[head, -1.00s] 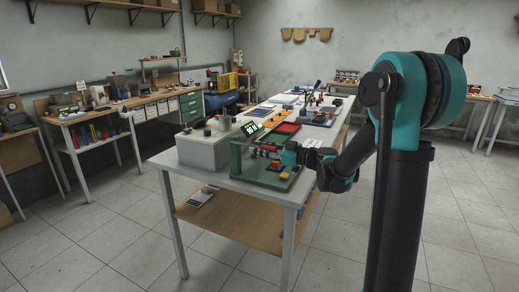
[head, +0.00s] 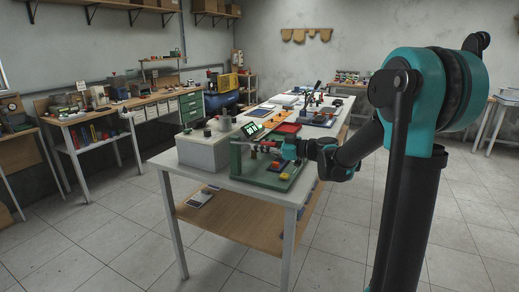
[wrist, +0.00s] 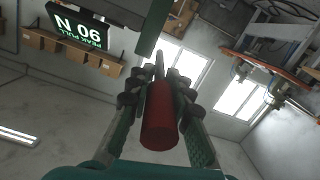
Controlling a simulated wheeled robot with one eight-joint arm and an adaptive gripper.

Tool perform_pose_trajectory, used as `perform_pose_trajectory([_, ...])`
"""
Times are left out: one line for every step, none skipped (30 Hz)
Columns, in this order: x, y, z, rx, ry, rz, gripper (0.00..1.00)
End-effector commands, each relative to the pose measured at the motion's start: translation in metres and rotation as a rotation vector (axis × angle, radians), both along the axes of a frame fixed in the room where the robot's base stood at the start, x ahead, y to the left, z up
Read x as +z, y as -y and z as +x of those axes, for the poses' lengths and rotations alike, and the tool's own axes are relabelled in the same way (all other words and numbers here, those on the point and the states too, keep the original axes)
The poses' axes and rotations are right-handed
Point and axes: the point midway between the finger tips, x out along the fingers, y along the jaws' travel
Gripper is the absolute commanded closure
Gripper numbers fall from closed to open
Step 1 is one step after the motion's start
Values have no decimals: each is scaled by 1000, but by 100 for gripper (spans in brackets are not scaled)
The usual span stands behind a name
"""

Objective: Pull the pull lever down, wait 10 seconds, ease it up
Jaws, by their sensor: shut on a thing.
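The pull lever's red handle (wrist: 160,118) runs between the two fingers of my gripper (head: 284,149) in the wrist view. The fingers are shut on it from both sides. In the head view my gripper reaches in from the right to the green rig (head: 236,162) on the near end of the white table. A dark display with green characters (wrist: 80,26) shows upside down in the wrist view.
A pale box (head: 204,152) stands left of the rig. Yellow and orange parts (head: 282,172) sit on the rig's base below my gripper. A red tray (head: 287,128) and other gear lie farther along the table (head: 262,196). The floor around the table is clear.

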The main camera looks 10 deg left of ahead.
Motion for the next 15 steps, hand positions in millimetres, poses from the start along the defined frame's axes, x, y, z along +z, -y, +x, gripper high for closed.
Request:
perform_pose_trajectory([5,0,0,1,-8,-28,100])
perform_pose_trajectory([8,-1,0,0,-16,-47,100])
perform_pose_trajectory([12,-1,0,1,-25,-76,100])
perform_pose_trajectory([14,-2,0,0,-33,-97,100])
perform_pose_trajectory([17,-2,0,1,-42,-118,100])
perform_pose_trajectory([21,-3,0,1,-53,-151,100])
perform_pose_trajectory([25,-4,0,1,-62,-175,100])
perform_pose_trajectory([28,-5,1,2,-70,-200,100])
perform_pose_trajectory([32,-7,1,2,-83,-233,100])
perform_pose_trajectory([35,-8,2,2,-91,-259,100])
perform_pose_trajectory([38,-9,2,2,-101,-284,100])
perform_pose_trajectory([43,-11,3,3,-113,-317,100])
perform_pose_trajectory([46,-12,3,3,-122,-345,100])
perform_pose_trajectory([49,-14,4,3,-132,-370,100])
perform_pose_trajectory([53,-16,5,3,-144,-406,100])
